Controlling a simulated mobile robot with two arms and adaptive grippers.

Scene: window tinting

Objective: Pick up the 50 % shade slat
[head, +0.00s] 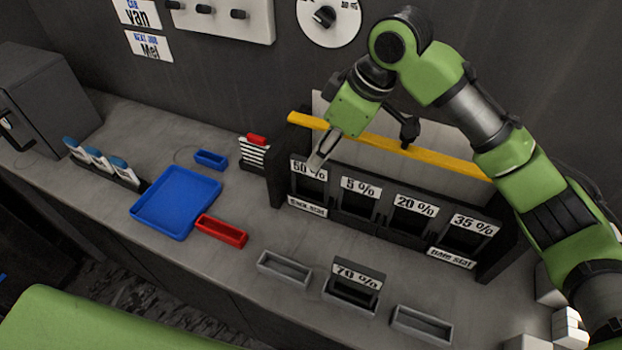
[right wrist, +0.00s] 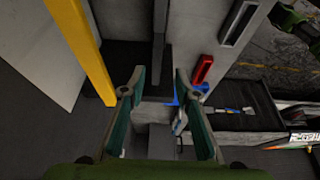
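The 50 % slat (head: 309,170) stands at the left end of a dark rack (head: 352,226), its white label at the top of a dark panel. My right gripper (head: 364,146) is just above and behind that end of the rack, with one finger close to the 50 % label in the picture. Its fingers are spread. In the right wrist view the gripper (right wrist: 159,85) is open, with no slat visibly clamped between the fingers. I cannot tell whether a finger touches the slat. My left gripper is not in view.
The 5 % (head: 361,190), 20 % (head: 415,206) and 35 % (head: 473,225) slats stand in the same rack. A yellow bar (head: 440,161) runs behind it. A 70 % slat (head: 355,275) stands in front between grey trays. A blue tray (head: 176,204) lies left.

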